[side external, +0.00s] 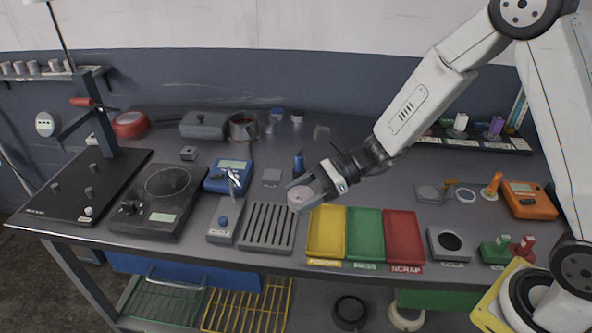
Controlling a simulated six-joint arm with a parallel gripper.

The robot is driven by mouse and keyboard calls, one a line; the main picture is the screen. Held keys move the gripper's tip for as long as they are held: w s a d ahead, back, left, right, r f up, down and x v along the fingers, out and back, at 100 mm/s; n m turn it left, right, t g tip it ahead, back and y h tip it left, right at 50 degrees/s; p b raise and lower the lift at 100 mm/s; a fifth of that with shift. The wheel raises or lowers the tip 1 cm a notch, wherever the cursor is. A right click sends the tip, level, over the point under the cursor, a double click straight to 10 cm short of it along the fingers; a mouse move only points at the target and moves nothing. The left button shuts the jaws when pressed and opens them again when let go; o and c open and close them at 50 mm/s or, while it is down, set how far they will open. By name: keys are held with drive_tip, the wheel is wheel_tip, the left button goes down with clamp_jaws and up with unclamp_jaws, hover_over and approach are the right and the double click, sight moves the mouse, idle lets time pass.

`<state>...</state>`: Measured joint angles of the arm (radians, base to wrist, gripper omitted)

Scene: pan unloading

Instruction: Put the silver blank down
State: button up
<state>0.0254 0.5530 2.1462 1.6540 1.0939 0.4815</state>
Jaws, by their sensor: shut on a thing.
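The silver blank (299,199), a pale round disc, is held between the jaws of my gripper (304,192). My gripper is shut on it and reaches in from the right, tilted down and to the left. In this view the blank appears above the back left corner of the yellow tray (327,231) and the right end of the slatted grey rack (267,228). It looks raised off the bench, but I cannot tell how high. The jaws cover part of the blank's edge.
A green tray (366,234) marked PASS and a red tray (404,236) marked SCRAP stand right of the yellow one. A blue bottle (298,162) stands just behind my gripper. A blue meter (229,176) stands to the left. All three trays look empty.

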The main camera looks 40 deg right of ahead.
hover_over(273, 223)
drive_tip(key=f, duration=0.6)
drive_tip(key=shift+s+f, duration=0.25)
drive_tip(key=shift+f, duration=0.1)
drive_tip(key=shift+w+f, duration=0.3)
drive_tip(key=shift+f, duration=1.5)
drive_tip(key=shift+f, duration=0.15)
drive_tip(key=o, duration=1.3)
